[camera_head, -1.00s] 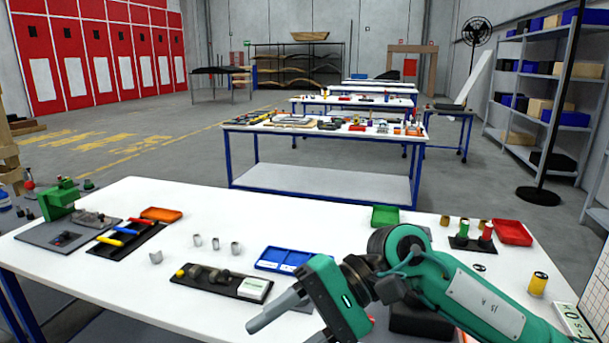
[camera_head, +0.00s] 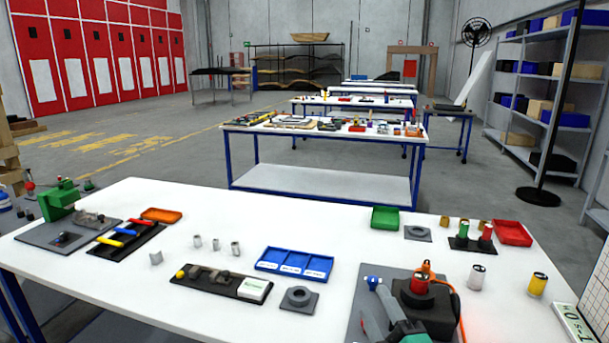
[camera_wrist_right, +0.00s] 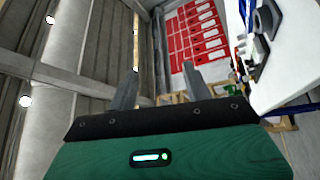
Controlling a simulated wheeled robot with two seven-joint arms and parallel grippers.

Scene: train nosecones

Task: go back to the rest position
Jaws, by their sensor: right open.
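My right gripper shows in the right wrist view (camera_wrist_right: 161,84) with its two grey fingers spread apart and nothing between them. There it is clear of the table, with the ceiling and red lockers behind it. In the head view only a green and grey part of my right arm shows at the bottom edge, in front of the table's near right part. My left gripper is not in view.
The white workbench (camera_head: 190,300) carries a blue tray (camera_head: 295,262), a green tray (camera_head: 385,217), a red tray (camera_head: 513,233), a ring on a grey plate (camera_head: 299,298) and a black device with a red top (camera_head: 425,305).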

